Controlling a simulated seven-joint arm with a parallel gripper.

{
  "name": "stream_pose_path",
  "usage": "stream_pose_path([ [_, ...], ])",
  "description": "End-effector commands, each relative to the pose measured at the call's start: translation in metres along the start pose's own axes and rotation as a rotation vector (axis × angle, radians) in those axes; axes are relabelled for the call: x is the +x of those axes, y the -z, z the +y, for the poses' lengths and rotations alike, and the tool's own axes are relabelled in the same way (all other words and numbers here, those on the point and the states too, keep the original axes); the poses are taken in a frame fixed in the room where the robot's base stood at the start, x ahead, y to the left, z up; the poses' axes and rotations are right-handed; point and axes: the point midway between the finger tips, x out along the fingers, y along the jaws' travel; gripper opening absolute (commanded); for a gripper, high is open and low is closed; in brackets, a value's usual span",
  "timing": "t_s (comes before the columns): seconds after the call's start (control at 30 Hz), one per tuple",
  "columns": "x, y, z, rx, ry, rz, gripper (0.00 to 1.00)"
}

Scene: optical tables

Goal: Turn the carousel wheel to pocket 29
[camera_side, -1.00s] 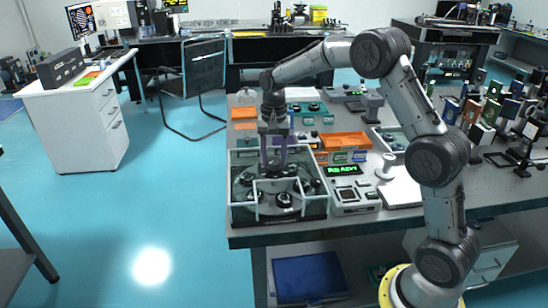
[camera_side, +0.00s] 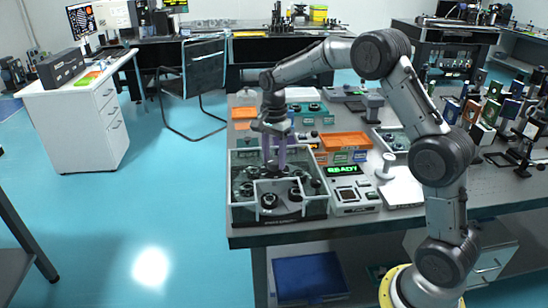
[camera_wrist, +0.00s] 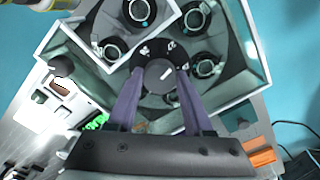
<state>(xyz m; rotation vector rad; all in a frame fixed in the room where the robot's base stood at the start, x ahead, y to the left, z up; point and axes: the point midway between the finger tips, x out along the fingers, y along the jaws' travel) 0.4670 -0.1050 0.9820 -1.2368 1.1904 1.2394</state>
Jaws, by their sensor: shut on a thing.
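The carousel wheel (camera_wrist: 204,50) is a dark, round wheel with several pockets holding black ring-shaped parts, inside a clear-walled case (camera_side: 308,207). In the wrist view its dark hub carries small white marks, too small for me to read as pocket numbers. A round grey knob (camera_wrist: 160,76) with a white line stands at the hub. My gripper (camera_wrist: 160,80) points down into the case, its purple fingers shut on the knob from both sides. In the side view my gripper (camera_side: 275,163) hides the knob.
A control box (camera_side: 352,195) with a green lit display (camera_side: 349,170) stands right of the case. Orange bins (camera_side: 345,141) and other trays stand behind. The table edge is just in front.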

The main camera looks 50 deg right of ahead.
Motion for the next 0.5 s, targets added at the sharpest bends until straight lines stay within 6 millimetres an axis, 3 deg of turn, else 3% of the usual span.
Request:
stream_pose_path([
  [0.5,-0.0051,0.0025,-0.0019,0.256,0.012,0.007,0.00],
])
